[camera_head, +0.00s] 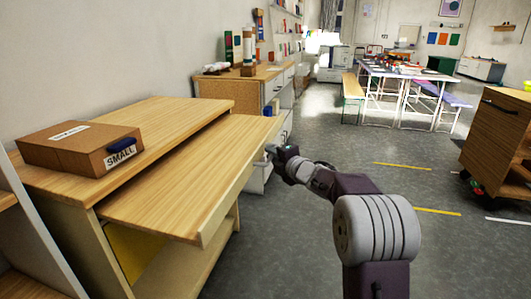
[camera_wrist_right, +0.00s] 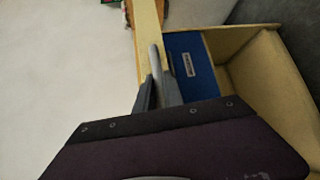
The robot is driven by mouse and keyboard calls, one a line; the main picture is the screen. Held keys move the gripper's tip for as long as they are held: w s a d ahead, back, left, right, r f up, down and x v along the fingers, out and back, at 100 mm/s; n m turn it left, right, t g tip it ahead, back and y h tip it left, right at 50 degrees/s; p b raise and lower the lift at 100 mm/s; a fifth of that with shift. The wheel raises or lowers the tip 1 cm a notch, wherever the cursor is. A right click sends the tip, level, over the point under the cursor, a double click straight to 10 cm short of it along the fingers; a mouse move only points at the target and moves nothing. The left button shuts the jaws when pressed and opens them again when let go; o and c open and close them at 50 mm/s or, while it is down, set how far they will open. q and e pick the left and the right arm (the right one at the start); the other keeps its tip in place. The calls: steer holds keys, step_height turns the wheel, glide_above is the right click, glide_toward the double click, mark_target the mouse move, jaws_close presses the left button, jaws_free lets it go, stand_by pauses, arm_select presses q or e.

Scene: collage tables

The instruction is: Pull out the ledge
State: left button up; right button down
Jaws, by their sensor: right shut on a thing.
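The ledge (camera_head: 185,180) is a light wooden board that sticks out from under the tabletop of the wooden desk at the left. It stands well out past the tabletop's edge, above an open lower shelf. My right gripper (camera_head: 271,153) is at the far part of the ledge's front edge. In the right wrist view its fingers (camera_wrist_right: 158,92) close around a slim grey handle (camera_wrist_right: 154,60) beside a pale wooden edge (camera_wrist_right: 147,22). The exact contact is partly hidden by the fingers. My left gripper is not in view.
A cardboard box (camera_head: 80,147) labelled SMALL lies on the desk top (camera_head: 150,115). A blue labelled thing (camera_wrist_right: 190,65) sits inside a tan compartment (camera_wrist_right: 255,75). A wooden cabinet (camera_head: 495,140) stands at the right. The grey floor (camera_head: 330,130) between is clear.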

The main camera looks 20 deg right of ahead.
steer(key=shift+s+d+f, duration=0.1)
steer(key=shift+s+d, duration=0.35)
steer(key=shift+d, duration=0.25)
steer(key=shift+s+d, duration=0.45)
steer(key=shift+d, duration=0.2)
steer(key=c, duration=1.5)
jaws_free()
steer(key=shift+o, duration=0.2)
steer(key=p+v, duration=0.2)
steer(key=v, duration=0.7)
steer(key=shift+p, duration=0.3)
